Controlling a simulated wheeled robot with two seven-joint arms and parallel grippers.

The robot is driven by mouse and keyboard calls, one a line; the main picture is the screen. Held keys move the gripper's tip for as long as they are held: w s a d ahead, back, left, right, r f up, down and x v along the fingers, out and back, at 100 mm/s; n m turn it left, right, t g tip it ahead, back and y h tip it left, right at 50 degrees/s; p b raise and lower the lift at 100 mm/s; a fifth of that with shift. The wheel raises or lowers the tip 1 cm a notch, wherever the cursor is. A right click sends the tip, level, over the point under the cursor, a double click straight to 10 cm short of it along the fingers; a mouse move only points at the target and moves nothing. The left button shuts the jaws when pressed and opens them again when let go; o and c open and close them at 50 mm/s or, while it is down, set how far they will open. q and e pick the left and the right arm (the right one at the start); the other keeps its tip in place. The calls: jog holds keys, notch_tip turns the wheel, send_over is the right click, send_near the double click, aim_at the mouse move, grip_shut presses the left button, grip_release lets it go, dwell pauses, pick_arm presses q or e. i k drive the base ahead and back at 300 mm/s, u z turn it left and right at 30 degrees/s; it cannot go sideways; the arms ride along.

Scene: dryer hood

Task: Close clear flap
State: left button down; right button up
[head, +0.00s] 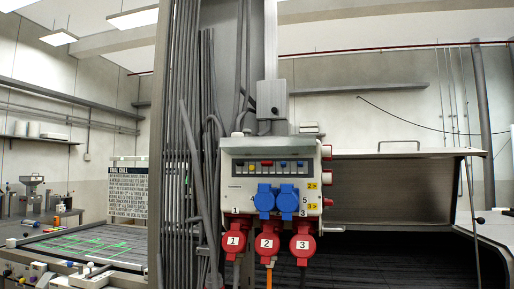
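A white electrical box (237,190) is mounted on the post in the middle of the head view. Near its top is a dark strip with a row of small coloured switches (270,168). I cannot clearly make out a clear flap over this strip, nor whether one is open or shut. Two blue socket covers (276,199) sit below the strip. Red plugs numbered 1, 2 and 3 (267,243) hang at the bottom of the box. Neither of my grippers is in view.
A raised hood panel (400,153) with a handle stands open over a dark bed at the right. Thick grey cables (184,100) run down left of the box. A sign board (127,190) and a low machine bed with green marks (90,246) are at the left.

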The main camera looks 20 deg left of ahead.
aim_at(246, 132)
jog(key=u, duration=1.85)
jog(key=i, duration=1.95)
jog(key=z, duration=3)
